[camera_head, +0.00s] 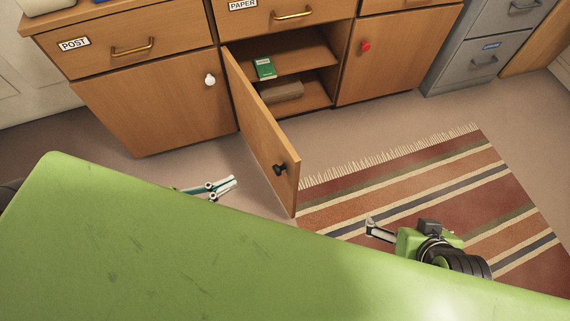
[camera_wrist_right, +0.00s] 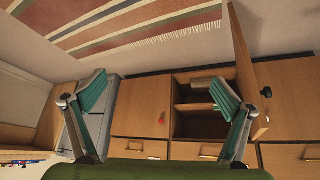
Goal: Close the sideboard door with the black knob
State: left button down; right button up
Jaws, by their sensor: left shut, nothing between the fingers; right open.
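The sideboard door with the black knob (camera_head: 262,125) stands wide open, swung out from the middle compartment. Its black knob (camera_head: 280,169) is near the free edge. In the right wrist view the door (camera_wrist_right: 243,62) and knob (camera_wrist_right: 266,92) show at the right, beyond one finger. My left gripper (camera_head: 228,185) is shut and empty, left of the door and apart from it; my green body partly hides it. My right gripper (camera_head: 376,230) is right of the door, over the rug, apart from the door. It is open and empty in its wrist view (camera_wrist_right: 160,96).
The open compartment holds a green book (camera_head: 265,68) and a grey-brown box (camera_head: 282,91). The doors with the white knob (camera_head: 210,80) and red knob (camera_head: 365,47) are shut. A striped rug (camera_head: 400,190) lies right of the open door. A grey filing cabinet (camera_head: 470,55) stands further right.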

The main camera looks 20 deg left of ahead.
pick_arm(q)
jog(key=b, duration=0.1)
send_near(288, 155)
jog(key=b+x, duration=0.1)
jog(key=x, duration=0.5)
jog(key=shift+w+b, duration=0.1)
jog(key=shift+b, duration=0.2)
jog(key=shift+w+d, duration=0.35)
pick_arm(e)
jog(key=w+a+r+t+y, duration=0.2)
jog(key=w+a+r+t, duration=0.2)
jog(key=w+r+t, duration=0.3)
jog(key=shift+w+a+r+t, duration=0.25)
jog(key=shift+w+r+t, duration=0.05)
jog(key=shift+w+r, duration=1.75)
jog(key=shift+w+f, duration=0.15)
